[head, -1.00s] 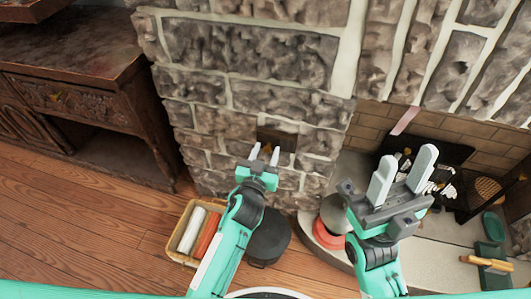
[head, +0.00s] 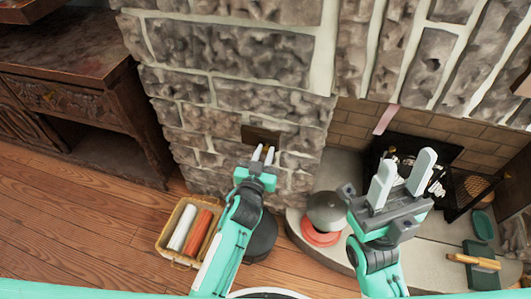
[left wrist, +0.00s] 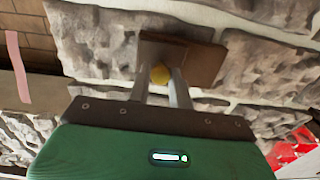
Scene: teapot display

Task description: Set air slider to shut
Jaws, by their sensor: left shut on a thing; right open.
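The air slider is a dark brown plate (head: 254,133) on the stone wall with a small brass-yellow knob (left wrist: 160,74). My left gripper (head: 263,152) is at the plate, its two fingers shut on the knob. In the left wrist view the fingertips (left wrist: 162,78) lie on either side of the knob, which sits towards the left part of the plate (left wrist: 203,62). In the head view this is towards the plate's right part. The fingers partly hide the knob there. Any shut marking is not readable. My right gripper (head: 404,168) is open and empty, in front of the fireplace.
A basket (head: 163,236) with white and orange rolls and a dark round object (head: 262,238) stand on the floor below my left arm. A grey domed thing on a red ring (head: 320,238) sits on the hearth. A carved wooden cabinet (head: 70,90) stands at left.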

